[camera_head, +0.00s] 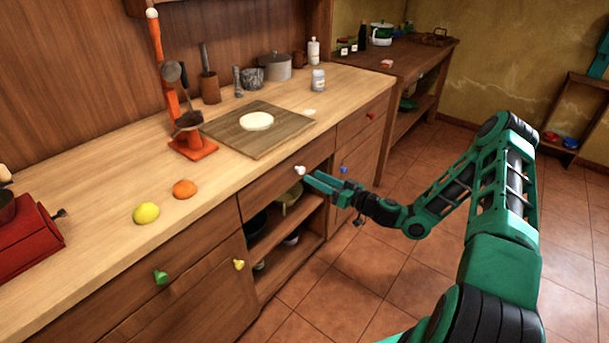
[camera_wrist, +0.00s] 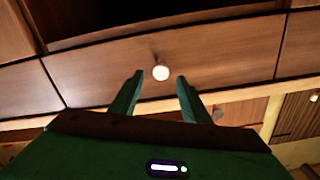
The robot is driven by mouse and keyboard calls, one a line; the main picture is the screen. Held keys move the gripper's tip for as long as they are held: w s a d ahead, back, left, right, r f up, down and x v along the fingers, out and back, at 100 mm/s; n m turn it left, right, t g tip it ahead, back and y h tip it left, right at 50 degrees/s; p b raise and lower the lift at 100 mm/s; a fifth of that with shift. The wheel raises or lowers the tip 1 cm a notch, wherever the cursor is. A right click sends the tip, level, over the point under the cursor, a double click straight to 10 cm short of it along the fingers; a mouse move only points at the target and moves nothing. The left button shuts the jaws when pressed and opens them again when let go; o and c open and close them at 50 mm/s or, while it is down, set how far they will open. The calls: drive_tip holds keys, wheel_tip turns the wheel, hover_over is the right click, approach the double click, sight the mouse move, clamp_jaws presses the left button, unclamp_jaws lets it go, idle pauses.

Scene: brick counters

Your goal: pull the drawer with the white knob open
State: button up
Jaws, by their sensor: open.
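The white knob (camera_head: 299,170) sits on the front of a wooden drawer (camera_head: 262,193) under the countertop, above an open shelf. The drawer looks shut. My gripper (camera_head: 307,181) is open and empty, just in front of the knob and slightly to its right. In the wrist view the white knob (camera_wrist: 161,73) appears between and just beyond the two spread fingertips of my gripper (camera_wrist: 158,77), with no visible contact. The drawer front (camera_wrist: 215,60) spans the width of that view's middle.
A blue knob (camera_head: 343,169) and a red knob (camera_head: 370,115) are to the right. Green (camera_head: 160,277) and yellow (camera_head: 239,264) knobs are on the left. A cutting board (camera_head: 258,130) with dough lies on the counter above. The tiled floor in front is clear.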

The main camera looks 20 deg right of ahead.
sight(303, 172)
drive_tip(key=shift+x, duration=2.7)
drive_tip(key=shift+c, duration=0.3)
clamp_jaws()
